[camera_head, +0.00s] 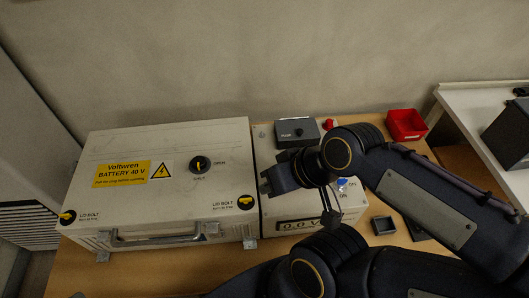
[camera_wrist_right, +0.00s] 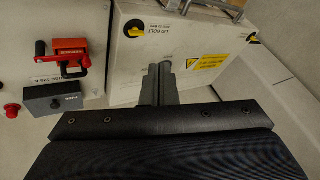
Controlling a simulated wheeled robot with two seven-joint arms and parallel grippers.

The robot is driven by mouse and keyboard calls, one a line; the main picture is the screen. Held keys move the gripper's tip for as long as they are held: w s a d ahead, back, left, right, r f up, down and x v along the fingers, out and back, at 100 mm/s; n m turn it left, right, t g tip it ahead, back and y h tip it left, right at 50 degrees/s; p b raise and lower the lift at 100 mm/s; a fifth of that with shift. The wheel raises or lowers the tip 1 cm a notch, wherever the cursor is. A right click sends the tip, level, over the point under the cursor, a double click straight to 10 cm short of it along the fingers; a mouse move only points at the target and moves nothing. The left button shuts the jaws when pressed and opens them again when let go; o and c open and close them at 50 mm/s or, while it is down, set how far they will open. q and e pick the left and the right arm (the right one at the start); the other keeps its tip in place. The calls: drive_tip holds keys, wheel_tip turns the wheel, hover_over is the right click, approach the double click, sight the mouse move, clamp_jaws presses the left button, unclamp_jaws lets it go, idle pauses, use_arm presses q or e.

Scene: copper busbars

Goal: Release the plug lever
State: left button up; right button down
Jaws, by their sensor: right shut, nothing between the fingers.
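A red lever piece with a dark loop handle (camera_wrist_right: 68,58) sits on the control panel in the right wrist view; I take it to be the plug lever, though its label is too small to read surely. In the head view my right arm covers that part of the panel. My right gripper (camera_head: 266,183) is shut and empty. It hovers near the border between the battery case and the panel. In the right wrist view its fingers (camera_wrist_right: 157,85) are together, pointing at the case and apart from the red lever. My left gripper is not in view.
The white battery case (camera_head: 130,205) has yellow-and-black lid bolts and a front handle. A dark grey box (camera_head: 297,132) and a red knob (camera_head: 328,124) are at the panel's back. A red bin (camera_head: 405,125) and a small black tray (camera_head: 383,225) are on the right.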

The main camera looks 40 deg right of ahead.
drive_tip(key=shift+s+a, duration=0.1)
drive_tip(key=shift+s, duration=0.05)
drive_tip(key=w+d+f+n+g+h+b, duration=0.1)
drive_tip(key=w+d+g, duration=0.3)
drive_tip(key=w, duration=0.5)
drive_tip(key=w+d+f+n+g+h, duration=0.3)
drive_tip(key=w+d+f+g, duration=0.1)
drive_tip(key=w, duration=0.6)
drive_tip(key=shift+f+n+h+b, duration=0.2)
drive_tip(key=shift+n+h+b, duration=0.1)
drive_tip(key=shift+n+b, duration=0.1)
drive_tip(key=x, duration=0.9)
drive_tip(key=shift+s+d+f, duration=0.1)
drive_tip(key=shift+s+f, duration=0.1)
drive_tip(key=shift+f, duration=0.1)
drive_tip(key=shift+s+d+f, duration=0.1)
drive_tip(key=shift+s+d, duration=0.15)
drive_tip(key=shift+s, duration=0.7)
drive_tip(key=shift+s+d+f, duration=0.1)
drive_tip(key=shift+s+d, duration=0.2)
drive_tip(key=shift+s, duration=0.65)
drive_tip(key=shift+a, duration=0.1)
